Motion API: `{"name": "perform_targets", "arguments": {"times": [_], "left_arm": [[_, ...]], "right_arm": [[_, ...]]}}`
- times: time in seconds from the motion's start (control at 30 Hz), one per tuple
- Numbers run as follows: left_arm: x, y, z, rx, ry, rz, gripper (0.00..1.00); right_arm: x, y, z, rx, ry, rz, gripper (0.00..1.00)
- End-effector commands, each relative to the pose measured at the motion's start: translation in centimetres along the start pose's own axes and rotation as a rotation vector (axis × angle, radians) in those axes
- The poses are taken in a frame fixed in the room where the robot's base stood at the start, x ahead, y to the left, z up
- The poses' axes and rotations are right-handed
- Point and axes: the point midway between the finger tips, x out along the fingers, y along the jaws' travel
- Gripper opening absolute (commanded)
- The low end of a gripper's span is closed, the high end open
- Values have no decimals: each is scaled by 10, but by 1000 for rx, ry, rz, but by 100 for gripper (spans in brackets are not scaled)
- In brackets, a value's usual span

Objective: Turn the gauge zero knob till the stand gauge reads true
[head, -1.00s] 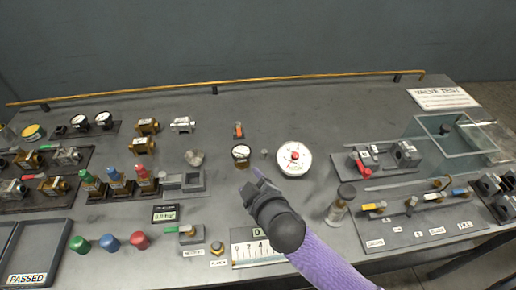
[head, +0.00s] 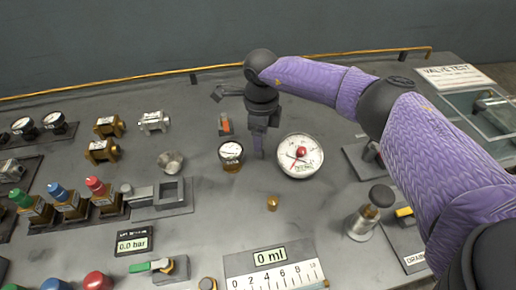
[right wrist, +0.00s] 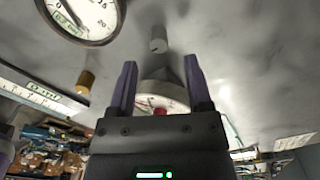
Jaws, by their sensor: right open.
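A small pale knob (right wrist: 158,42) shows in the right wrist view, just beyond my open fingertips (right wrist: 160,66) and between them, with no contact visible. In the head view my right gripper (head: 259,150) points down and hides the knob. Left of it stands a small round gauge (head: 231,150) on a brass base, which I take as the stand gauge. Its white face (right wrist: 100,16) is cut off in the right wrist view, with a dark needle I cannot read exactly. A display (head: 133,239) reads 0.0 bar. My left gripper is out of view.
A larger white dial (head: 312,160) with a red centre knob stands close right of my gripper. A small brass piece (head: 272,203) and a 0 ml scale (head: 270,272) lie in front. A metal cup (head: 171,162) and an orange-topped piece (head: 225,125) are nearby.

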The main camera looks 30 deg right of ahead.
Motion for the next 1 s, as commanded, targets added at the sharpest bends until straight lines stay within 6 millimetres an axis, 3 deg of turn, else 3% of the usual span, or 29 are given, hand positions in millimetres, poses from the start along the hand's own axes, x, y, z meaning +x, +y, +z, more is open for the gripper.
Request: {"name": "perform_targets", "arguments": {"times": [0.03, 0.2, 0.5, 0.57, 0.8, 1.0], "left_arm": [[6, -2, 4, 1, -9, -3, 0], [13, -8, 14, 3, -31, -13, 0], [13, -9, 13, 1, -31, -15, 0], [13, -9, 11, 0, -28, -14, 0], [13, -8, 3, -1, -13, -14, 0], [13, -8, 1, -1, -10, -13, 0]], "right_arm": [[15, 0, 0, 1, 2, 3, 64], [39, 1, 1, -2, -1, 3, 64], [42, 1, 1, -2, -4, 2, 64], [42, 1, 1, -2, -4, 2, 54], [42, 1, 1, -2, -5, 3, 3], [42, 1, 1, 1, -5, 3, 0]]}}
